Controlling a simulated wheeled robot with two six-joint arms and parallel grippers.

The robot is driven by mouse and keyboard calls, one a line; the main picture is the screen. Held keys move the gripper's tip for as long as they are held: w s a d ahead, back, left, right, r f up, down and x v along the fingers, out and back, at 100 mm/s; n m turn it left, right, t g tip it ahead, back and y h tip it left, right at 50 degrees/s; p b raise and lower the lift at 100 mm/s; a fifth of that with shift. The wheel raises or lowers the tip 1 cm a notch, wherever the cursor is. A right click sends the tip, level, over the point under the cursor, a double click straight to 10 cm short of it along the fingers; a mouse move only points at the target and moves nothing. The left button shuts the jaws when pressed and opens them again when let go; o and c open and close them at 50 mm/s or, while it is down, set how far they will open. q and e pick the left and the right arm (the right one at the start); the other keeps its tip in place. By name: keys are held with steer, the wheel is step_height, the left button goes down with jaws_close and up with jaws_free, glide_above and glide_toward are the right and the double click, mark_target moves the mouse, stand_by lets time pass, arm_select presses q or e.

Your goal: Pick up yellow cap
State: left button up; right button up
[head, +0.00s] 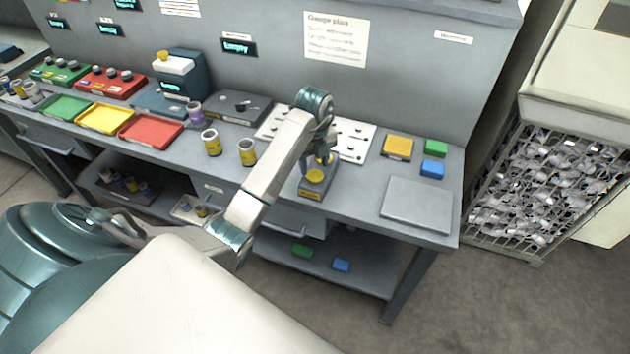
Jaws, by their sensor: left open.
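A round yellow cap (316,176) lies on top of a small dark grey block (312,190) with a yellow front label, near the front edge of the workbench. My left gripper (318,160) is open just above and behind the cap, pointing down. Its fingers partly cover the back of the block. A yellow patch shows between or on the fingers; I cannot tell what it is. Whether the fingers touch the cap is also unclear. My right gripper is not in view.
Two yellow-banded cups (247,152) (211,142) stand left of my arm. A white perforated plate (350,139) lies behind the gripper. Yellow (398,147), green (435,148) and blue (432,168) blocks and a flat grey plate (418,203) are right. Red tray (152,131) is left.

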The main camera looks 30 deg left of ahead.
mark_target(315, 175)
arm_select(q)
step_height(315, 175, down, 3)
steer(key=shift+d+f+b, duration=0.15)
steer(key=shift+b, duration=0.4)
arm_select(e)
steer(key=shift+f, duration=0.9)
arm_select(q)
steer(key=c, duration=0.6)
steer(key=shift+r, duration=0.25)
step_height(315, 175, up, 3)
steer(key=p, duration=0.2)
steer(key=shift+r+p, duration=0.15)
steer(key=shift+p, duration=0.2)
steer(key=shift+s+r+p, duration=0.2)
steer(key=shift+s+p, duration=0.1)
steer(key=shift+s+a+r+b, duration=0.2)
steer(key=shift+s+a, duration=0.6)
steer(key=shift+s, duration=1.65)
steer(key=shift+s+a+r+b, duration=0.2)
steer(key=shift+s+a, duration=0.65)
steer(key=shift+s, duration=1.65)
steer(key=shift+s+a+r+b, duration=0.1)
steer(key=shift+s+a+b, duration=0.45)
steer(key=shift+s, duration=1.9)
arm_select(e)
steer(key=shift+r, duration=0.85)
